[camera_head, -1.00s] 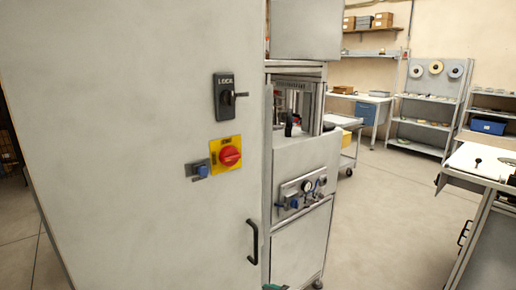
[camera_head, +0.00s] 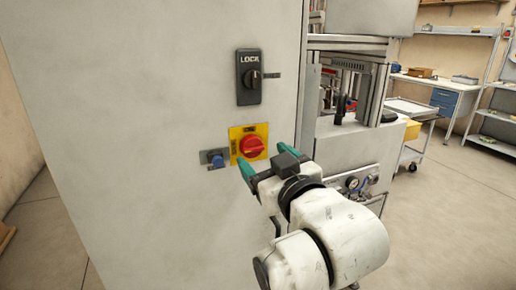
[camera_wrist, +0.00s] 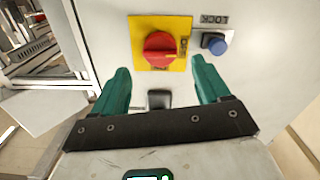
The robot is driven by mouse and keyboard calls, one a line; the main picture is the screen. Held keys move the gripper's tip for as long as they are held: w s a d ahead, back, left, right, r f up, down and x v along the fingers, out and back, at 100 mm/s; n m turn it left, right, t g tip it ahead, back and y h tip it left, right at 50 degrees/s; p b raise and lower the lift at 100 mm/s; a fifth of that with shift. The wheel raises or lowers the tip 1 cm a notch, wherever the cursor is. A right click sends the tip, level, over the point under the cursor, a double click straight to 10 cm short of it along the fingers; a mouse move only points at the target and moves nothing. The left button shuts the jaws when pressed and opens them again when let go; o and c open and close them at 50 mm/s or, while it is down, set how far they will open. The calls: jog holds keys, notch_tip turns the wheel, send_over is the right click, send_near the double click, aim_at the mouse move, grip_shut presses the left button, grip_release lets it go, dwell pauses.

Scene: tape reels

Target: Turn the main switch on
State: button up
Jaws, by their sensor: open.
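The main switch (camera_head: 252,146) is a red rotary knob on a yellow plate on the pale cabinet front. My gripper (camera_head: 271,160) is just in front of the plate, at its lower right in the head view. Its two teal fingers are spread wide, with nothing between them. In the wrist view the red knob (camera_wrist: 160,48) shows just beyond the gap between the fingertips (camera_wrist: 160,68), apart from them. A pale mark shows on the knob's right end there.
A blue button (camera_head: 216,160) sits left of the yellow plate, and a black LOCK handle (camera_head: 249,77) above it. To the right stands a machine with a gauge panel (camera_head: 352,186). A trolley (camera_head: 412,110) and open floor lie farther right.

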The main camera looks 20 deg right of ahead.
aim_at(254, 149)
jog(key=shift+w, duration=2.3)
jog(key=c, duration=1)
